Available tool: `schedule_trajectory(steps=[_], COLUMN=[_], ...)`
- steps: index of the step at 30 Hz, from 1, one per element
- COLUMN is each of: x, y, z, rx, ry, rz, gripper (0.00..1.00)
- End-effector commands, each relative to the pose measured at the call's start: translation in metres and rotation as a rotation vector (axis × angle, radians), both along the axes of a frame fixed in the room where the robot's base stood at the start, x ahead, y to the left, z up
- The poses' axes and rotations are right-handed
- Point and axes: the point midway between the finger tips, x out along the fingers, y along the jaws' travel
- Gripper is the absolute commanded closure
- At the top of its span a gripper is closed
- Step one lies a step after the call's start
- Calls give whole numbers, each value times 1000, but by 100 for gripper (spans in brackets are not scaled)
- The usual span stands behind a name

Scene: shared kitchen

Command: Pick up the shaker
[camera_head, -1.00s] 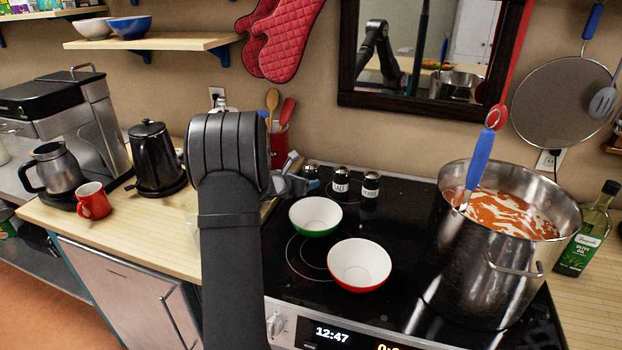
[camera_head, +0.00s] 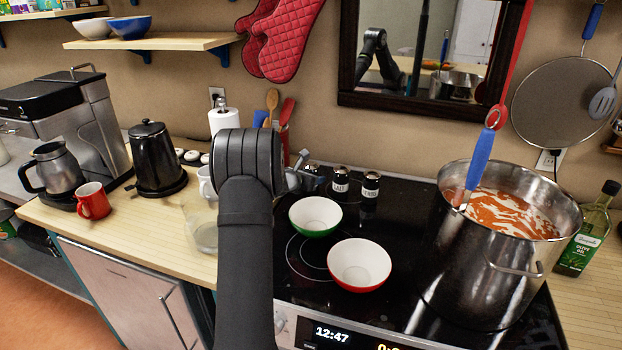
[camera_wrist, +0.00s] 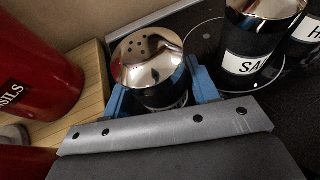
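Three small dark shakers with shiny metal tops stand in a row at the back of the black stovetop in the head view. The left shaker (camera_head: 312,172) is partly hidden by my gripper (camera_head: 301,183). In the wrist view the shaker (camera_wrist: 150,62) has a holed chrome top and stands between the blue fingers of my gripper (camera_wrist: 157,92). The fingers are apart, one on each side of it; I cannot tell whether they touch it. The middle shaker (camera_head: 341,181), with a white label, and the right shaker (camera_head: 371,185) stand to its right.
A green bowl (camera_head: 315,217) and a red bowl (camera_head: 360,265) stand in front of the shakers. A large soup pot (camera_head: 490,262) is at the right. A red utensil holder (camera_wrist: 36,75) is close to the left of my gripper. A glass jar (camera_head: 203,230) stands left of my arm.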

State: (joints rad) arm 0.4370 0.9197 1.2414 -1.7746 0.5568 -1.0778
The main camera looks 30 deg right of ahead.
Motion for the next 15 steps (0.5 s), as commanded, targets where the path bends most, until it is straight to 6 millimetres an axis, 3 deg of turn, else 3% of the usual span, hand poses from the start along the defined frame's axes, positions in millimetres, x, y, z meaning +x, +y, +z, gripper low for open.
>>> schedule_trajectory(steps=[1,6,15], x=[0,0,-1], y=[0,0,1], z=[0,0,3], rx=[0,-1,-1], ry=[0,-1,-1], rz=[0,0,0], gripper=[56,85,86])
